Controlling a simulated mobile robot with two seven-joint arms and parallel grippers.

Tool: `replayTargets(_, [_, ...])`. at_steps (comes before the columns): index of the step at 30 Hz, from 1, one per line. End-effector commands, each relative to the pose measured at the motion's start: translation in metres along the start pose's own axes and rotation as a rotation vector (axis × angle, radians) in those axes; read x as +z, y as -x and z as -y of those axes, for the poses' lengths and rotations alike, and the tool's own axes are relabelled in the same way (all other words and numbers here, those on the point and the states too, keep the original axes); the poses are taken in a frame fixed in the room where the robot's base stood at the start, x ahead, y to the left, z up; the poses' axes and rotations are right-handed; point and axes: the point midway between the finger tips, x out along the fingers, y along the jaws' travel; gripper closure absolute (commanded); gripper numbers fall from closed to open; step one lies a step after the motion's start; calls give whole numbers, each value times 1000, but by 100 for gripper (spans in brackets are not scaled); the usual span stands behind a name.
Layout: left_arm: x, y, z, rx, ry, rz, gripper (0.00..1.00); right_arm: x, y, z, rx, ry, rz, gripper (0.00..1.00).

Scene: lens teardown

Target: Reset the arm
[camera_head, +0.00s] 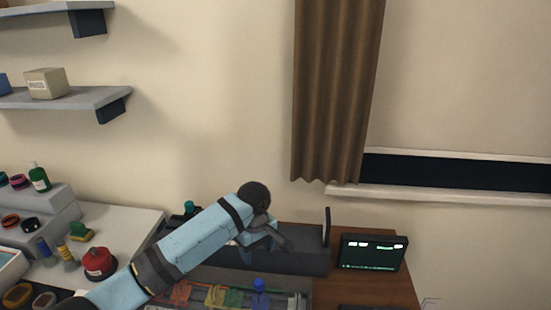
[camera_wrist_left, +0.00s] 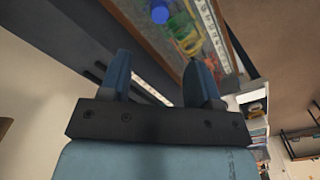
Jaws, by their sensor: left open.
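My left arm comes in from the lower left in the head view, light blue with dark bands. My left gripper (camera_head: 262,238) hangs over the dark grey tray (camera_head: 305,262) on the wooden table. In the left wrist view the left gripper (camera_wrist_left: 160,82) has its two blue fingers well apart, with nothing between them. A box with coloured parts (camera_head: 215,297) lies in front of the tray; it also shows in the left wrist view (camera_wrist_left: 215,25). My right gripper does not show in either view.
A small dark screen (camera_head: 373,252) stands right of the tray. A red round container (camera_head: 98,262), a green bottle (camera_head: 38,177) and several small jars stand on the white surface at left. Wall shelves (camera_head: 60,97) hang at upper left. A brown curtain (camera_head: 335,90) hangs behind.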

Motion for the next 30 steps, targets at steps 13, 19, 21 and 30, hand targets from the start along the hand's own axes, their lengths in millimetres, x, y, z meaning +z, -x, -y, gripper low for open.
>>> replayTargets(13, [100, -66, 82, 238, -414, 49, 43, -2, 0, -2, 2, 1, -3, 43])
replayTargets(19, [126, -78, 150, 316, -554, -23, 43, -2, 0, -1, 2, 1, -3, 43])
replayTargets(21, [132, -80, 178, 323, -593, -60, 43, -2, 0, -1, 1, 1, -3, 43])
replayTargets(30, [148, -74, 290, 247, -736, -211, 43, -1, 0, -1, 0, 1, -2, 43])
